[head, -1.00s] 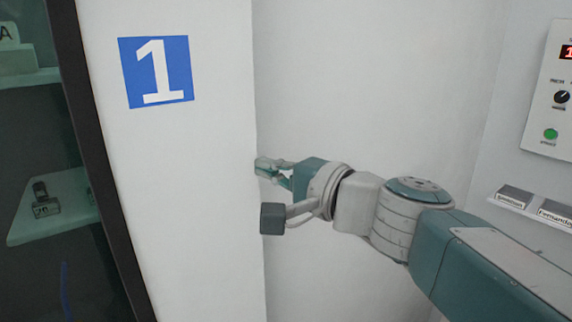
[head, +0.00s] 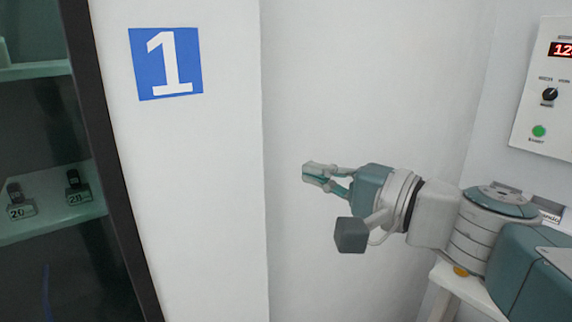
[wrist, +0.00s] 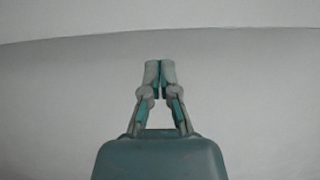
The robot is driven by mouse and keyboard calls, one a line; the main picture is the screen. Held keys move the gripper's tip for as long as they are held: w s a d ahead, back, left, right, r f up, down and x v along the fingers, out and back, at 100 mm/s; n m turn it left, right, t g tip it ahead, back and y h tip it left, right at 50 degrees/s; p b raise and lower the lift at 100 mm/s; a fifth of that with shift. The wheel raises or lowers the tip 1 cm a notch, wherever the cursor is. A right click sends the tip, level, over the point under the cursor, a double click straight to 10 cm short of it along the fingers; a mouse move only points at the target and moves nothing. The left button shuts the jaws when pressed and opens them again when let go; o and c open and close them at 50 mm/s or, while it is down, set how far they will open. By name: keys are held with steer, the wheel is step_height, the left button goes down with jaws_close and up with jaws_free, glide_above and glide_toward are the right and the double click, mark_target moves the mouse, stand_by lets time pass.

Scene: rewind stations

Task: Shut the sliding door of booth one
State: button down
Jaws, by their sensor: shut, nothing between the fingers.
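A white panel with a blue number 1 sign (head: 166,63) stands left of centre in the head view. It marks booth one. I cannot tell whether this panel (head: 195,200) is the sliding door or a fixed wall; no handle shows on it. My gripper (head: 310,173) is shut and empty, pointing left, to the right of the panel's edge and in front of a plain white wall (head: 370,80). In the wrist view my gripper (wrist: 159,70) shows its fingertips together, with only a plain pale surface beyond them.
A dark-framed cabinet (head: 105,150) at the left has glass shelves (head: 60,220) with small numbered items. A control box (head: 545,95) with a red display, a knob and a green button hangs at the right. A white ledge (head: 465,290) with an orange spot lies under my arm.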

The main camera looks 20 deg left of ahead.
mark_target(251, 266)
steer(key=w+d+f+n+g, duration=0.3)
steer(key=w+f+g, duration=0.2)
steer(key=f, duration=0.4)
steer(key=w+d+f+n+g, duration=0.25)
steer(key=w+f+g, duration=0.2)
steer(key=f, duration=0.45)
steer(key=s+x, duration=0.2)
steer(key=x, duration=1.1)
steer(key=shift+s+d, duration=0.2)
steer(key=shift+f+n, duration=0.15)
steer(key=shift+n, duration=0.1)
steer(key=shift+s+a, duration=0.35)
steer(key=shift+s, duration=0.35)
steer(key=shift+s+a, duration=0.35)
steer(key=shift+s, duration=0.4)
steer(key=shift+s+a, duration=0.35)
steer(key=shift+s, duration=0.35)
